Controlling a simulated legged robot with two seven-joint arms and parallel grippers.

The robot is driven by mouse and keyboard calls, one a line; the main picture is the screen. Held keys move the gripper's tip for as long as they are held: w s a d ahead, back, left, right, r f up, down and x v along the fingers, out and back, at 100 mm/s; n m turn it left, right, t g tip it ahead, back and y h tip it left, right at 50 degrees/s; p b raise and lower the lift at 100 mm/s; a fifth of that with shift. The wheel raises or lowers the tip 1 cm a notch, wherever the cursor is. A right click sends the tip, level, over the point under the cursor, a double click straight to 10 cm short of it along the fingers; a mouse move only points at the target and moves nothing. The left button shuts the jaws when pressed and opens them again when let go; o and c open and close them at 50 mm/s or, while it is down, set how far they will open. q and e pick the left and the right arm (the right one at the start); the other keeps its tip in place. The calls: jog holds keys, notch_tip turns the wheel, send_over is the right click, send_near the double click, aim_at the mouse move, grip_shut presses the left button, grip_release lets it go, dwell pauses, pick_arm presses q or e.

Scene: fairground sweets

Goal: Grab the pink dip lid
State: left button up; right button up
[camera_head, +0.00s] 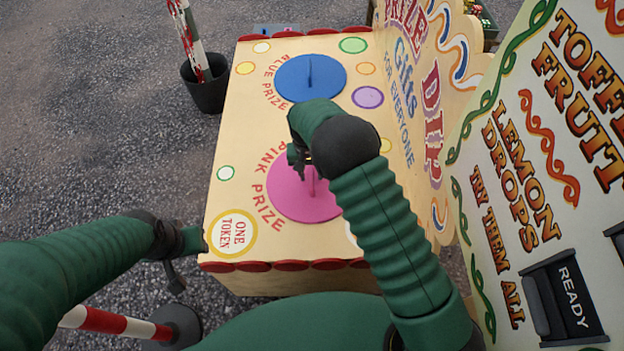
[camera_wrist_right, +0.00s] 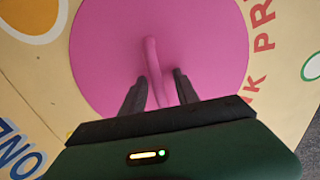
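The pink dip lid (camera_head: 290,200) is a flat round disc on the cream prize box, with an upright pink handle in its middle. In the right wrist view the lid (camera_wrist_right: 205,40) fills much of the picture, and its handle (camera_wrist_right: 152,65) rises between my fingers. My right gripper (camera_wrist_right: 158,85) is open, with one finger on each side of the handle and gaps visible. In the head view my right gripper (camera_head: 308,168) is over the lid and my arm hides part of it. My left gripper (camera_head: 174,280) hangs left of the box; its fingers are unclear.
A blue lid (camera_head: 325,75) with a handle lies further back on the box (camera_head: 235,120). A sign board (camera_head: 545,130) stands close on the right. A black pot (camera_head: 205,90) with a striped pole is at the back left. A striped barrier (camera_head: 115,322) lies low at the front left.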

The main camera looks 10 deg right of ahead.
grip_shut()
dwell(1.3)
